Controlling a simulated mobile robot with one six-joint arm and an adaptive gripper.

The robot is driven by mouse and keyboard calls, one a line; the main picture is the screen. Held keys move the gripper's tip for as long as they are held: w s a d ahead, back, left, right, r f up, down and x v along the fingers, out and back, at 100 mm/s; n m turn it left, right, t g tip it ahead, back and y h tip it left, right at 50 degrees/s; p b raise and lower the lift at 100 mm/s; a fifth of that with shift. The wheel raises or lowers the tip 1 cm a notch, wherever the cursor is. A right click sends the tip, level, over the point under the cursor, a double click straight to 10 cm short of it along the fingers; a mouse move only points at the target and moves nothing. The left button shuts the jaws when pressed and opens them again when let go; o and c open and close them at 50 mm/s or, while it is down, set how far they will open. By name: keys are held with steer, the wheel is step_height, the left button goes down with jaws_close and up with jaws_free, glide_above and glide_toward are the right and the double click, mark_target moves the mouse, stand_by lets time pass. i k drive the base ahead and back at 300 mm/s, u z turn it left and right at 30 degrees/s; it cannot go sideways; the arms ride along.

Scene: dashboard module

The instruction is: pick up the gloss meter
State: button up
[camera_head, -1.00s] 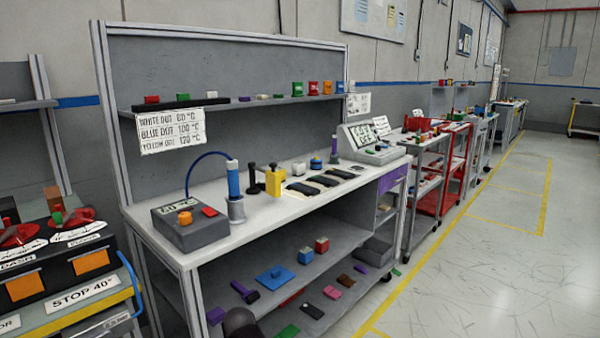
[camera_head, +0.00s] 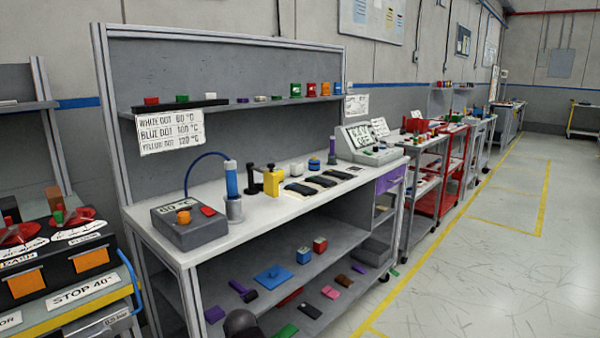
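I cannot tell for certain which item is the gloss meter; no readable label marks it. Small devices stand on the white workbench (camera_head: 215,250). Among them are a yellow block-shaped device (camera_head: 272,181), a small black upright item (camera_head: 257,181) beside it, and a small round white and blue item (camera_head: 315,165). Several dark flat pieces (camera_head: 310,182) lie in a row on the bench. My gripper is not in view. A dark rounded shape (camera_head: 240,323) shows at the bottom edge, too cut off to identify.
A grey soldering-type station (camera_head: 190,228) with a blue-handled tool (camera_head: 232,180) in its holder stands front left. A display unit (camera_head: 368,145) stands at the bench's far end. Lower shelves hold small coloured parts. Left is a cart with orange-fronted bins (camera_head: 25,283). The floor at right is clear.

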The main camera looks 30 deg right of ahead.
mark_target(296, 169)
steer(key=k, duration=1.25)
steer(key=z, duration=0.7)
steer(key=i, duration=2.15)
steer(key=u, duration=0.65)
